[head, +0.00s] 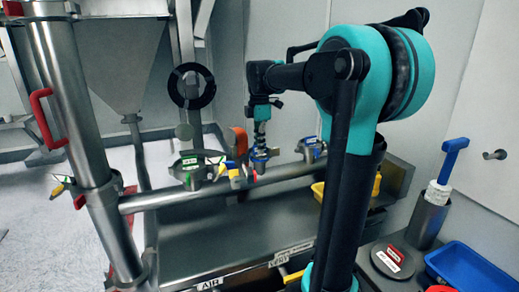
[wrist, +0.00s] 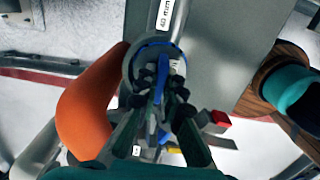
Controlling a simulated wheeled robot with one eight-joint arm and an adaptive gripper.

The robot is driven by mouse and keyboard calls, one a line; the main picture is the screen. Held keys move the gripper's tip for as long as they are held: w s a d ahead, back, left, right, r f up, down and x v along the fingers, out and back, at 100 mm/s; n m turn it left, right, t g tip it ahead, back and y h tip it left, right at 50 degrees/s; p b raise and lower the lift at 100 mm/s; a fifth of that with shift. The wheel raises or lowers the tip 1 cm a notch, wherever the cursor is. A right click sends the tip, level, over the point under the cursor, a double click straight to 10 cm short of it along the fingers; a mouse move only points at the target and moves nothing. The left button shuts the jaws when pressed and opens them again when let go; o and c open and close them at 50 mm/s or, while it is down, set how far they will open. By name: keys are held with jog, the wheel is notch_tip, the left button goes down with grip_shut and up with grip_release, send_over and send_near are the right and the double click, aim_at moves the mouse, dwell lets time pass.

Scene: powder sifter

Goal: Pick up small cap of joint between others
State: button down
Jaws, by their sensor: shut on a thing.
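The small cap (head: 261,155), with blue on it, sits at the joint between two others on the horizontal metal pipe. In the wrist view the cap (wrist: 162,68) shows a blue rim and a blue strip between the dark fingers. My gripper (head: 261,145) comes down on it from above. In the wrist view my gripper (wrist: 162,95) is shut on the cap, and the fingers hide much of it. I cannot tell whether the cap is lifted off its joint. The left joint (head: 191,168) and the right joint (head: 312,148) stand apart on either side.
An orange curved part (head: 239,141) stands close left of my gripper; it also fills the left of the wrist view (wrist: 84,112). Small coloured handles (head: 235,173) sit beside the cap. A blue tray (head: 470,266), a metal cup (head: 428,219) and a dark round lid (head: 392,262) are at right.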

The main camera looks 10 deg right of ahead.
notch_tip(320, 180, up, 20)
dwell(0.6)
